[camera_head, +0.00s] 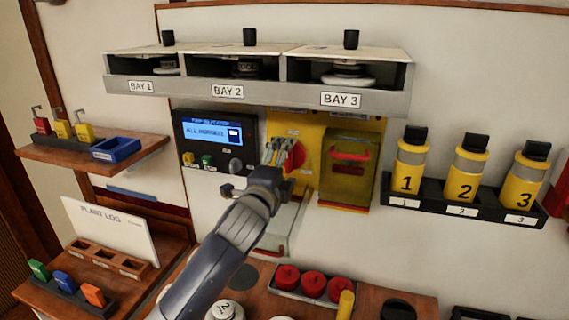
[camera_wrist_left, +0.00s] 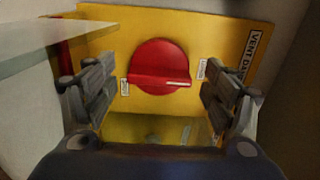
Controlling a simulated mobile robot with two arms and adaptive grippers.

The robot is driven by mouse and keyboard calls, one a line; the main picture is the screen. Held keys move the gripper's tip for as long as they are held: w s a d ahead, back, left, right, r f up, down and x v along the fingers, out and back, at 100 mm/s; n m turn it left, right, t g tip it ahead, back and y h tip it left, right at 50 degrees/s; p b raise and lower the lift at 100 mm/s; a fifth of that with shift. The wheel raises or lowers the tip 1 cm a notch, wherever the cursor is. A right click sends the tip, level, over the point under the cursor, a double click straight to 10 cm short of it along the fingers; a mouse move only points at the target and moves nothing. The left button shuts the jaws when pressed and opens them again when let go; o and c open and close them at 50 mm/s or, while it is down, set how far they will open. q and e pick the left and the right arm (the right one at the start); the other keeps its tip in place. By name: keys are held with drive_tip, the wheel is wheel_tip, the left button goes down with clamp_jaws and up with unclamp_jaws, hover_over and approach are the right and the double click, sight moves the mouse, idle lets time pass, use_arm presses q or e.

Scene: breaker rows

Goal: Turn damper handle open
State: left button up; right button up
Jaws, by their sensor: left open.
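The damper handle (camera_wrist_left: 160,64) is a round red knob with a pale line on its right side, on a yellow panel (camera_wrist_left: 205,28) with a partly cut-off "VENT DA..." label. In the head view, part of the red knob (camera_head: 297,157) shows beside my left gripper (camera_head: 281,152). In the left wrist view, my left gripper (camera_wrist_left: 158,95) is open, with one finger on each side of the knob and gaps between. I cannot tell how near the fingertips are in depth. My right gripper is not in view.
A display unit (camera_head: 213,133) is left of the gripper. A yellow box with a red handle (camera_head: 348,165) is on its right. A bay shelf (camera_head: 255,92) overhangs above. Yellow numbered bottles (camera_head: 467,170) stand at right. A clear pane (camera_wrist_left: 50,45) is at upper left in the wrist view.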

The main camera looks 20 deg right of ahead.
use_arm(q)
drive_tip(key=shift+v, duration=3.65)
